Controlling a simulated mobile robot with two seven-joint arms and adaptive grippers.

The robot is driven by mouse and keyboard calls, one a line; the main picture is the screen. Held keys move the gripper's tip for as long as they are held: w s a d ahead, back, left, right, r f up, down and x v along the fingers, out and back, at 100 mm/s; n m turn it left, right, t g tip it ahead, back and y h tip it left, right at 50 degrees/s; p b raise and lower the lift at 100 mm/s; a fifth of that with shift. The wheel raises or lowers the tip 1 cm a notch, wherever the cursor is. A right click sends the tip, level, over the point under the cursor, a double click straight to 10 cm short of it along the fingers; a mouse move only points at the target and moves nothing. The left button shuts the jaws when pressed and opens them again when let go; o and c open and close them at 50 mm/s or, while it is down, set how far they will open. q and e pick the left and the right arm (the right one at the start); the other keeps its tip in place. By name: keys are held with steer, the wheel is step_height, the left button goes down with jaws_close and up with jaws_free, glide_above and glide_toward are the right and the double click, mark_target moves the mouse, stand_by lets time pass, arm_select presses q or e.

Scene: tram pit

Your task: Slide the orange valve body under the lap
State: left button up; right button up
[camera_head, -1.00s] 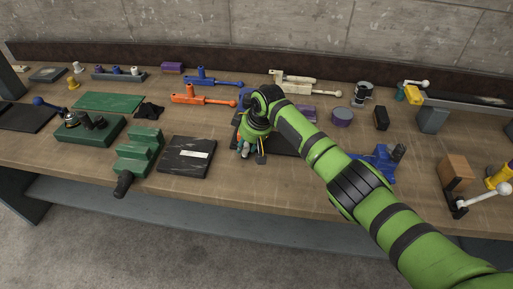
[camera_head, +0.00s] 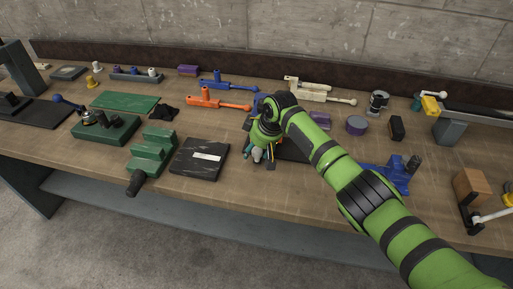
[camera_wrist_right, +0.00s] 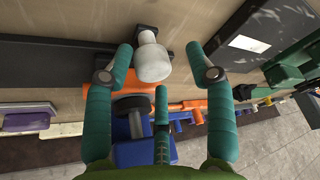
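The orange valve body (camera_head: 213,101) lies on the bench behind the black labelled plate, its rod pointing right. My right gripper (camera_head: 262,160) is low over a dark base (camera_head: 292,152), to the right of that valve body. In the right wrist view its green fingers (camera_wrist_right: 160,72) are spread, with gaps either side of a white knob (camera_wrist_right: 153,62). Close below the knob are an orange part (camera_wrist_right: 128,88), a dark disc (camera_wrist_right: 132,104) and a blue part (camera_wrist_right: 132,150). My arm hides most of this spot in the head view. I cannot tell which part is the lap. My left gripper is out of view.
The black labelled plate (camera_head: 198,159) and a green stepped block (camera_head: 151,154) stand left of my gripper. A blue valve-shaped piece (camera_head: 222,84) lies behind the orange one. A blue fixture (camera_head: 392,175) is right of my forearm. The front bench strip is mostly clear.

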steer(key=shift+s+d+r, duration=0.1)
steer(key=shift+d+r, duration=0.05)
steer(key=shift+r, duration=0.5)
steer(key=v, duration=1)
steer(key=shift+s+r, duration=0.15)
steer(key=shift+r, duration=0.2)
steer(key=shift+f, duration=0.15)
